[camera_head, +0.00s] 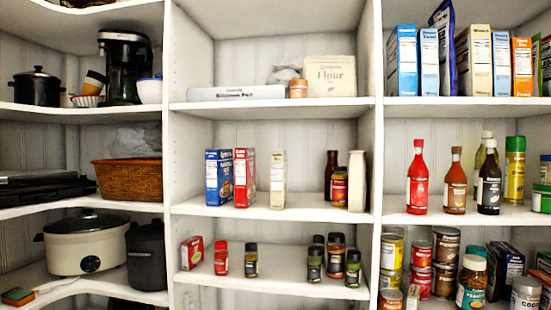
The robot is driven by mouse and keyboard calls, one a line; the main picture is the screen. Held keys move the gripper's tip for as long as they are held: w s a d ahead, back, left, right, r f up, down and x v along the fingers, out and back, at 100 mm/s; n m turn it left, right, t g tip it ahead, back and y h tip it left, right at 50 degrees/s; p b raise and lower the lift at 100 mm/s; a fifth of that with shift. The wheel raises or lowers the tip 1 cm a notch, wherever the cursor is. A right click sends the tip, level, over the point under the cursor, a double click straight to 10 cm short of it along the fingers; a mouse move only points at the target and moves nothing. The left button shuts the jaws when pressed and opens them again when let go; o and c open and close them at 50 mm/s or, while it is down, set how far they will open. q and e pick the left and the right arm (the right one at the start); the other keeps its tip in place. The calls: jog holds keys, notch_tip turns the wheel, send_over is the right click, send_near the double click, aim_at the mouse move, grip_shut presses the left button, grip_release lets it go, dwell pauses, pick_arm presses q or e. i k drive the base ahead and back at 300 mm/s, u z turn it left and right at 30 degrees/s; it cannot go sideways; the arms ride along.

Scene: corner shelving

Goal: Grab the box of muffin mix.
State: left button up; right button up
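Three upright boxes stand side by side on the middle shelf of the centre section: a blue box (219,177), a red box (244,177) and a cream box (278,180). Their labels are too small to read, so I cannot tell which, if any, is the muffin mix. A small red box (192,253) stands on the shelf below. More upright boxes stand on the upper right shelf, among them a light blue one (403,62) and an orange one (522,66). Neither of my grippers is in view.
Dark bottles (331,175) and a pale container (357,181) stand right of the three boxes, with bare shelf (304,204) between. Vertical dividers (377,150) separate the sections. Spice jars (335,255) stand below. A wicker basket (128,180) and a slow cooker (88,246) stand left.

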aim_at(278, 158)
jog(key=u, duration=0.2)
jog(key=i, duration=0.85)
jog(key=u, duration=0.25)
